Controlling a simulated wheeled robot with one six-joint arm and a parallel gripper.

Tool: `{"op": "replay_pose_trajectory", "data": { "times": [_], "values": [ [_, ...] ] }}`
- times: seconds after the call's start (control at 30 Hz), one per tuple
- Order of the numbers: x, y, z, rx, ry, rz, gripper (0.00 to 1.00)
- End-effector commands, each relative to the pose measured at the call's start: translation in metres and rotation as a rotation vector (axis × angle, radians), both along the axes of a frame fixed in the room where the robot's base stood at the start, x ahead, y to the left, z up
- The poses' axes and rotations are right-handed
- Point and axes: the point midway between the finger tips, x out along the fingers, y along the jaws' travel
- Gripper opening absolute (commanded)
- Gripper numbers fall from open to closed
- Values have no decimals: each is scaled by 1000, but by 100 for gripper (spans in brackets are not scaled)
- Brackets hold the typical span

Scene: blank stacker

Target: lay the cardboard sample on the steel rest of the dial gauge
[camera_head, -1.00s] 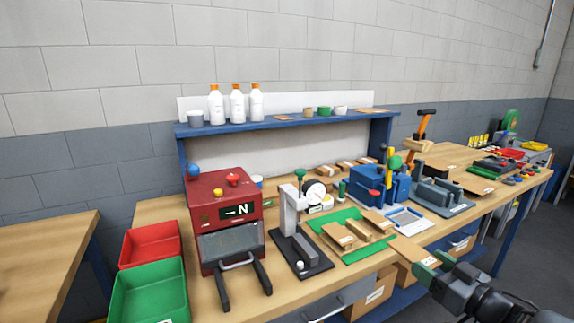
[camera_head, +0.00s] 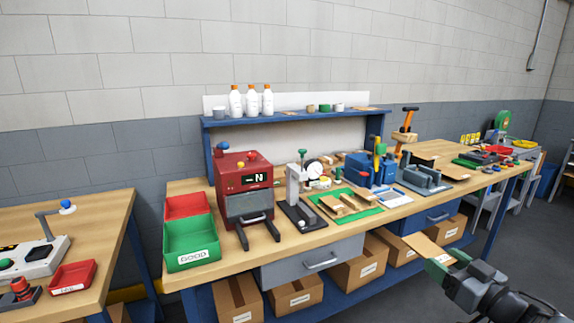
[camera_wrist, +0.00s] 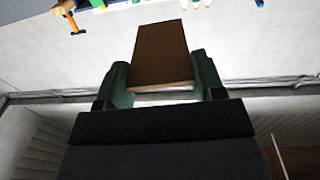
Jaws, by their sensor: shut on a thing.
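My gripper (camera_head: 447,263) is shut on a flat tan cardboard sample (camera_head: 425,247) at the lower right of the head view, out in front of the bench edge. In the wrist view the cardboard sample (camera_wrist: 161,53) lies between the two green fingers of my gripper (camera_wrist: 163,80). The dial gauge (camera_head: 313,168) stands on the bench, with a round white face and a grey upright. Its dark base (camera_head: 302,217) reaches toward the front edge. The steel rest is too small to tell apart clearly.
A red machine (camera_head: 243,184) marked N stands left of the gauge. A green mat (camera_head: 367,210) with several tan pieces lies to its right, then a blue device (camera_head: 372,172). Green (camera_head: 190,257) and red bins sit at the left end. Boxes fill the shelf below.

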Motion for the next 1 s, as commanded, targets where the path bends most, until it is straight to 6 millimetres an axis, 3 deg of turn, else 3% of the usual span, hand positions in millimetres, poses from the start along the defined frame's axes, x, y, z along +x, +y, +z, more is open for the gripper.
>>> {"op": "replay_pose_trajectory", "data": {
  "times": [0.27, 0.53, 0.67, 0.8, 1.0],
  "values": [
    [34, 4, -18, 8, 9, -42, 41],
    [65, 26, -52, 11, 12, -55, 41],
    [79, 47, -76, 11, 16, -49, 41],
    [89, 80, -109, 11, 18, -19, 41],
    [90, 123, -144, 7, 12, 42, 41]
  ]
}}
